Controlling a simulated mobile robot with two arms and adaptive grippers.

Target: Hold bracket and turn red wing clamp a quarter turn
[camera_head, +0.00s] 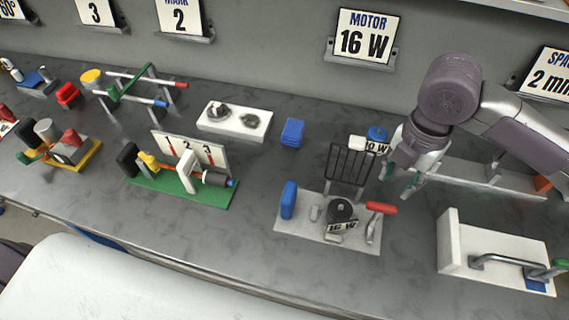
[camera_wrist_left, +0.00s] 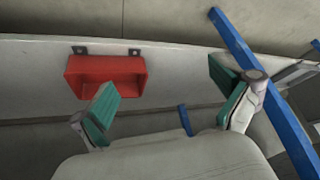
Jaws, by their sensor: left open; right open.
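A grey plate (camera_head: 288,224) on the bench bears a blue upright grip (camera_head: 288,200), a black round motor (camera_head: 342,208) labelled 16 W and a red-topped lever (camera_head: 380,207) on a metal post. The red top looks like the wing clamp; I cannot tell which part is the bracket. My right gripper (camera_head: 400,184) is open and empty, above the bench just behind and right of the red top, apart from it. My left gripper (camera_wrist_left: 168,110) is open and empty in the left wrist view, away from the plate; the head view does not show it.
A black wire rack (camera_head: 348,165) stands behind the plate. A white fixture (camera_head: 450,245) with a metal handle is at right. A green-based fixture (camera_head: 150,188) stands at left. The left wrist view shows a red bin (camera_wrist_left: 105,75) and blue bars (camera_wrist_left: 255,75).

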